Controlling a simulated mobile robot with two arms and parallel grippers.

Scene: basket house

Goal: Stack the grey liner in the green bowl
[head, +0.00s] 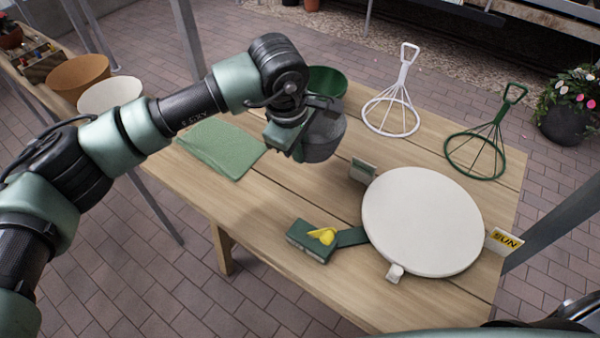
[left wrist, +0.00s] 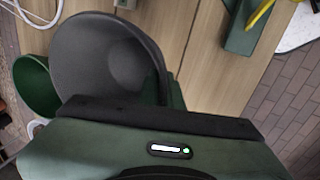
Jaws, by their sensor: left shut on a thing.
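The grey liner (head: 326,138) is a dark grey bowl shape held in my left gripper (head: 296,140), which is shut on its rim. The left wrist view shows the hollow inside of the liner (left wrist: 105,55) beyond the gripper (left wrist: 160,115). The green bowl (head: 328,80) stands on the table behind the gripper, partly hidden by my wrist. In the left wrist view the green bowl (left wrist: 36,90) is at the left edge, beside the liner and partly covered by it. The liner is outside the bowl. My right gripper is not in view.
A folded green cloth (head: 222,147) lies left of the gripper. A white wire stand (head: 391,108) and a green wire stand (head: 476,150) are at the back right. A large white disc (head: 422,220) and a green box with a yellow thing (head: 312,245) occupy the front.

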